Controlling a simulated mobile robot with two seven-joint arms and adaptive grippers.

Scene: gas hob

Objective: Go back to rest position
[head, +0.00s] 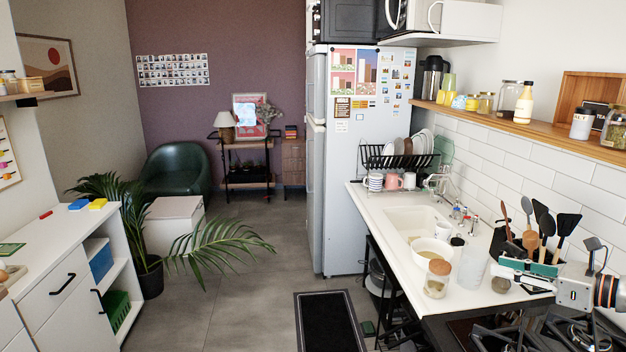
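My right gripper (508,266) is at the right side of the head view, pointing left. It is in front of the utensil holder and above the counter by the gas hob (545,335). Its fingers blend with the dark utensils behind them, so I cannot tell how far apart they are. I see no object clearly held in it. My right wrist comes in from the right edge. My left gripper and arm are not in view.
The white counter (385,214) holds a sink, a glass jar with a wooden lid (437,278), a bowl (430,252) and several utensils (541,225). A wooden shelf (520,126) runs along the wall above. A white cabinet (60,285) stands left. The floor between is open, with a dark mat (328,322).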

